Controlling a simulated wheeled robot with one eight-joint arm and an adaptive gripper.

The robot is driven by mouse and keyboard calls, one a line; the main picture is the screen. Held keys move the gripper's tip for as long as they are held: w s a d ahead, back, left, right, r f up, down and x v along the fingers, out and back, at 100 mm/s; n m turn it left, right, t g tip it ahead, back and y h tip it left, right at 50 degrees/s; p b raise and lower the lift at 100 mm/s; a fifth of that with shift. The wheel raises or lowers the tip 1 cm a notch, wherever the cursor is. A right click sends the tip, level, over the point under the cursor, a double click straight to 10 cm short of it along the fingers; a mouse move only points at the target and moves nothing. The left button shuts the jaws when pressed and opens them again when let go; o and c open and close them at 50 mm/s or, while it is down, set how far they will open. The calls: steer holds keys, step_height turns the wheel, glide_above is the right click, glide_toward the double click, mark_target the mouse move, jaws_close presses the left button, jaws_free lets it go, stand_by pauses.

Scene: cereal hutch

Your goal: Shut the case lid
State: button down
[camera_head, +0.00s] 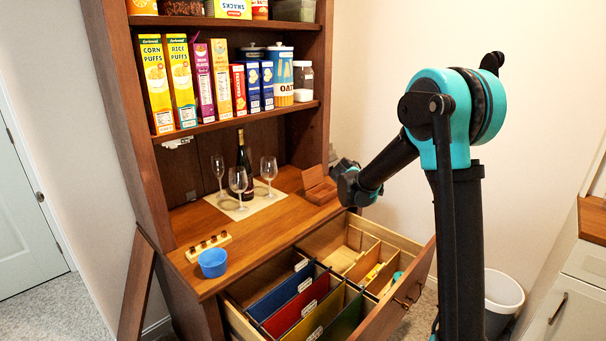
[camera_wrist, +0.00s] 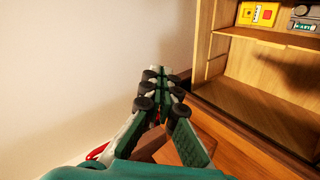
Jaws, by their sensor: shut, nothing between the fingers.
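The case is a small brown wooden box (camera_head: 321,194) at the right end of the hutch counter. Its lid (camera_head: 312,176) appears raised and tilted at the back, with the box open. My gripper (camera_wrist: 157,74) is shut and empty in the wrist view, its fingertips together. In the head view the hand (camera_head: 347,172) is just right of the case, partly hidden by my own arm. In the wrist view brown wood shows below and between the fingers, likely part of the case. I cannot tell whether the fingers touch it.
Wine glasses (camera_head: 238,181) and a dark bottle (camera_head: 245,165) stand on a mat left of the case. A blue cup (camera_head: 212,263) sits at the counter's front left. An open drawer (camera_head: 418,278) with folders juts out below. Cereal boxes (camera_head: 156,85) fill the shelf above.

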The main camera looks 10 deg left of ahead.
steer(key=w+a+f+n+t, duration=0.1)
steer(key=w+a+n+t, duration=0.25)
steer(key=w+a, duration=0.95)
steer(key=n+t+y, duration=0.1)
steer(key=n+t, duration=0.3)
steer(key=n, duration=0.1)
glide_toward(311, 177)
steer(key=w+a+r, duration=0.1)
steer(key=w+a, duration=0.1)
steer(key=a, duration=0.2)
steer(key=x, duration=0.9)
steer(key=shift+w+r, duration=0.15)
steer(key=shift+w, duration=0.3)
steer(key=shift+d+r, duration=0.1)
steer(key=shift+d, duration=0.1)
